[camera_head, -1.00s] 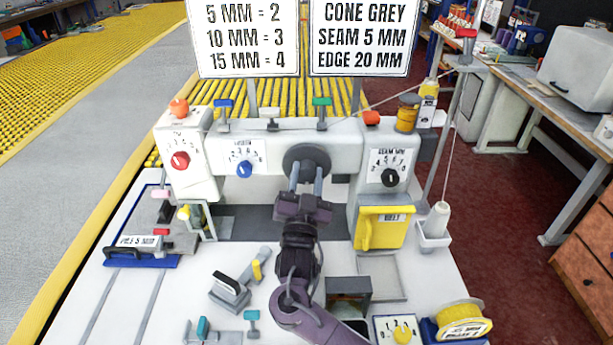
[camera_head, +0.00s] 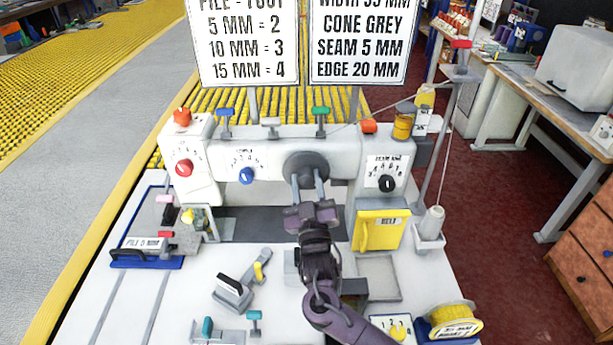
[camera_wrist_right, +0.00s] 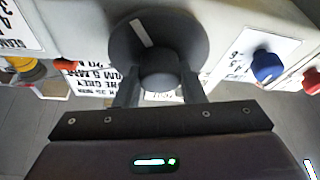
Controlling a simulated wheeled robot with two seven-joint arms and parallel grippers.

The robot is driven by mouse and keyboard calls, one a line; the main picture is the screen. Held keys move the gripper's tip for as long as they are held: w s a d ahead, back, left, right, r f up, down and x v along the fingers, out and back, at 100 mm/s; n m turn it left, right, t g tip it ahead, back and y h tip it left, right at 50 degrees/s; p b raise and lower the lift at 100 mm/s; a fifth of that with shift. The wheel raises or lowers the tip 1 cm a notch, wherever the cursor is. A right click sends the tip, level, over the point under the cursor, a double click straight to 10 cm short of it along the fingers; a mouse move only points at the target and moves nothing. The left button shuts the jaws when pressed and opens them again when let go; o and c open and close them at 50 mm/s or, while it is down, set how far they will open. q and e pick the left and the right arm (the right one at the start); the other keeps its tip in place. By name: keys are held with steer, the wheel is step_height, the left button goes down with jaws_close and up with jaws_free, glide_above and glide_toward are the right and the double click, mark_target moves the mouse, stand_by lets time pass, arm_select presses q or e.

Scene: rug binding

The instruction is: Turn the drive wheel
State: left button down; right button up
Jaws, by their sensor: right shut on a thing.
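The drive wheel (camera_head: 307,166) is a dark grey round disc with a hub on the front of the white machine. It fills the upper middle of the right wrist view (camera_wrist_right: 160,42), with a light mark on its face left of the hub. My right gripper (camera_head: 308,188) reaches up to it from below. Its two fingers are shut on the wheel's hub (camera_wrist_right: 158,72), one at each side. My left gripper is not in view.
A red knob (camera_head: 183,168) and blue knob (camera_head: 246,175) sit left of the wheel; a black knob (camera_head: 386,183) and yellow belt door (camera_head: 380,232) sit right. A cone of thread (camera_head: 433,222) stands at the right. Several small tools lie on the white table.

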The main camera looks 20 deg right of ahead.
steer(key=n+y+p, duration=0.1)
steer(key=n, duration=0.1)
steer(key=n+y+p, duration=0.1)
steer(key=n, duration=0.1)
steer(key=n+y+p, duration=0.1)
steer(key=n+p, duration=0.1)
steer(key=shift+d+r+g, duration=0.1)
steer(key=shift+r+g, duration=0.2)
steer(key=n+y+p, duration=0.1)
steer(key=n, duration=0.1)
steer(key=n+g+p, duration=0.1)
steer(key=n+p, duration=0.1)
steer(key=n, duration=0.1)
steer(key=shift+y, duration=0.4)
steer(key=n+g+y+p, duration=0.1)
steer(key=n+p, duration=0.2)
steer(key=n, duration=0.1)
steer(key=shift+n+g+p, duration=0.65)
steer(key=shift+n+g, duration=0.05)
steer(key=shift+n, duration=0.5)
steer(key=shift+f+n+g, duration=0.1)
steer(key=shift+n+g, duration=0.3)
steer(key=shift+n, duration=0.7)
steer(key=o, duration=1)
